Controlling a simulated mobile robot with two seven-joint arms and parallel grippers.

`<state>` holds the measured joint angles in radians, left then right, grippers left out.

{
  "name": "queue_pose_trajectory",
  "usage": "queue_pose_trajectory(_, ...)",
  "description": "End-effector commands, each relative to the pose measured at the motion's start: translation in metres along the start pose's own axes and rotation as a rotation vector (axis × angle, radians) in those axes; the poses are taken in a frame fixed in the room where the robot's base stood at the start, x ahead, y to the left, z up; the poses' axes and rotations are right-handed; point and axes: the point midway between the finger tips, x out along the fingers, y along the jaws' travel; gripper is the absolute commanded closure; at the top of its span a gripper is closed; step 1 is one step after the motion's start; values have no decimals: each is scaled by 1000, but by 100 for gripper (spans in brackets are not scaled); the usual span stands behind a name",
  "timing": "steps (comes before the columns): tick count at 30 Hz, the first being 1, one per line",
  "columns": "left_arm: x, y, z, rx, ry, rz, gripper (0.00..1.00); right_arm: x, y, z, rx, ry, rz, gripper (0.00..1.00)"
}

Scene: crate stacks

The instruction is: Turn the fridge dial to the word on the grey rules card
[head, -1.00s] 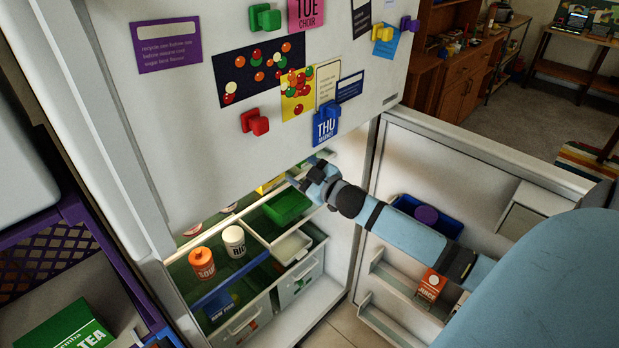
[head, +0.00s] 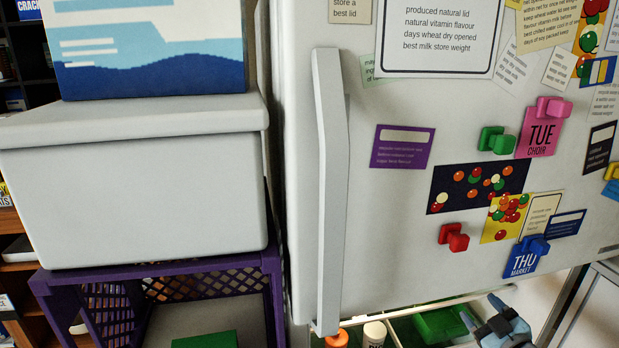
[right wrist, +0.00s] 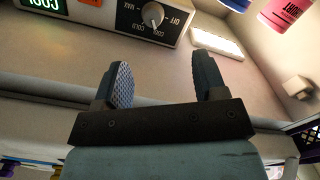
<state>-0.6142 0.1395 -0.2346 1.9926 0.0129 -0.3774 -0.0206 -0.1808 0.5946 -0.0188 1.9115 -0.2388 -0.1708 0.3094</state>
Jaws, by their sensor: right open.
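The fridge dial (right wrist: 152,14) is a pale round knob on a dark panel at the top of the right wrist view. Words around it look like MAX, COLD, COOL and OFF; its pointer setting is unclear. My right gripper (right wrist: 162,82) is open and empty inside the fridge, apart from the dial. In the head view my right gripper (head: 482,311) shows low at the right, below the fridge door. No card there is clearly the grey rules card; a large black-bordered text card (head: 438,38) is cut off at the top. My left gripper is out of view.
The white upper fridge door (head: 390,220) with its long handle (head: 330,190) carries cards and magnets. A grey lidded box (head: 140,200) on a purple crate (head: 270,262) stands left of it. A white light bar (right wrist: 217,42) is right of the dial panel.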

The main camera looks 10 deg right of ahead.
Motion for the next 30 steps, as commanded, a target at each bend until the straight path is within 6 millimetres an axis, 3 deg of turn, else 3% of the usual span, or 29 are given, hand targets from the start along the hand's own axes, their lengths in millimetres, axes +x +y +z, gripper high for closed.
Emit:
queue_pose_trajectory(5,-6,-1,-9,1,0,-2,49,-44,-86,33,115,-131,-81,35)
queue_pose_trajectory(9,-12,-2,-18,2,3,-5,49,-101,-175,50,235,-270,-169,35)
queue_pose_trajectory(12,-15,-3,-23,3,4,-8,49,-142,-230,51,316,-357,-227,35)
queue_pose_trajectory(15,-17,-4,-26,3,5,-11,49,-175,-272,46,380,-425,-274,35)
queue_pose_trajectory(18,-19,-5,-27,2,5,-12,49,-198,-299,40,424,-471,-307,35)
queue_pose_trajectory(21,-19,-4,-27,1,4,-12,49,-209,-312,37,445,-492,-323,35)
queue_pose_trajectory(30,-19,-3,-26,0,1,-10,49,-211,-316,37,449,-497,-328,35)
